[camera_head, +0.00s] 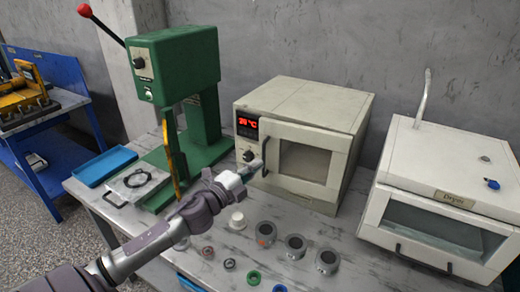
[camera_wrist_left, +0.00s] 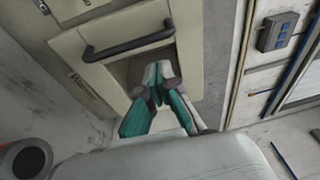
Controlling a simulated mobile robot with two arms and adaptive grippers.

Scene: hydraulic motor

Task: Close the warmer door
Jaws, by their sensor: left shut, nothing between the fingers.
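The warmer (camera_head: 300,100) is a cream box with a red digital display, standing on the table at the middle of the head view. Its door (camera_head: 334,165) has a dark window and a handle at its left side. The door looks closed or nearly so; I cannot tell whether a small gap is left. The door (camera_wrist_left: 188,45) and its dark handle (camera_wrist_left: 128,45) also show in the left wrist view. My left gripper (camera_head: 256,166) is shut and empty, in front of the door near the handle. Its fingertips (camera_wrist_left: 158,72) overlap the window in the wrist view; contact is unclear. My right gripper is out of view.
A green press (camera_head: 180,65) stands left of the warmer, with a blue tray (camera_head: 105,166) beside it. A white dryer (camera_head: 440,165) stands to the right. Several grey round parts (camera_head: 296,245) and small rings lie on the table in front of the warmer.

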